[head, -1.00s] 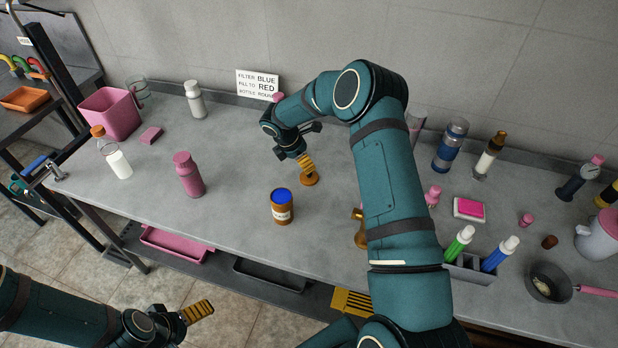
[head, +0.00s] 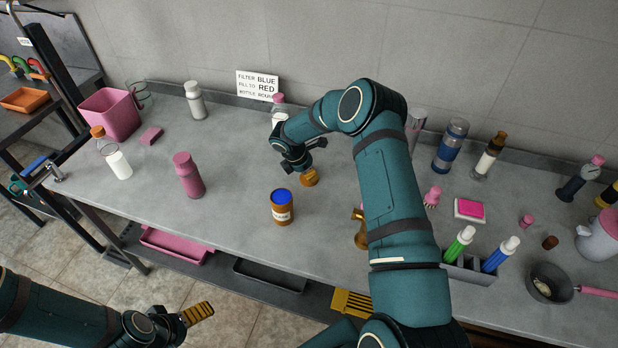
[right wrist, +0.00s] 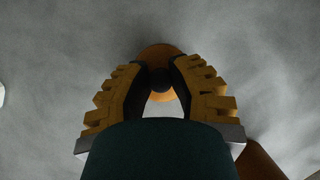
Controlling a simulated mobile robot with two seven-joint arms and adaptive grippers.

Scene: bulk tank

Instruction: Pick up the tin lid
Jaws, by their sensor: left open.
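A round orange-brown lid (head: 311,179) lies on the grey bench; I take it for the tin lid. In the right wrist view the lid (right wrist: 160,54) has a dark round knob, which sits between my fingertips. My right gripper (right wrist: 160,75) is directly over the lid, one finger on each side of the knob. Whether the fingers press on the knob, I cannot tell. In the head view the right gripper (head: 306,168) partly covers the lid. My left gripper (head: 198,313) is open and empty, low in front of the bench.
A brown jar with a blue top (head: 282,207) stands just in front of the lid. A pink bottle (head: 188,175) is to the left, and a brass-coloured object (head: 360,230) to the right. A pink-capped bottle (head: 279,112) stands behind my right gripper. The bench between is clear.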

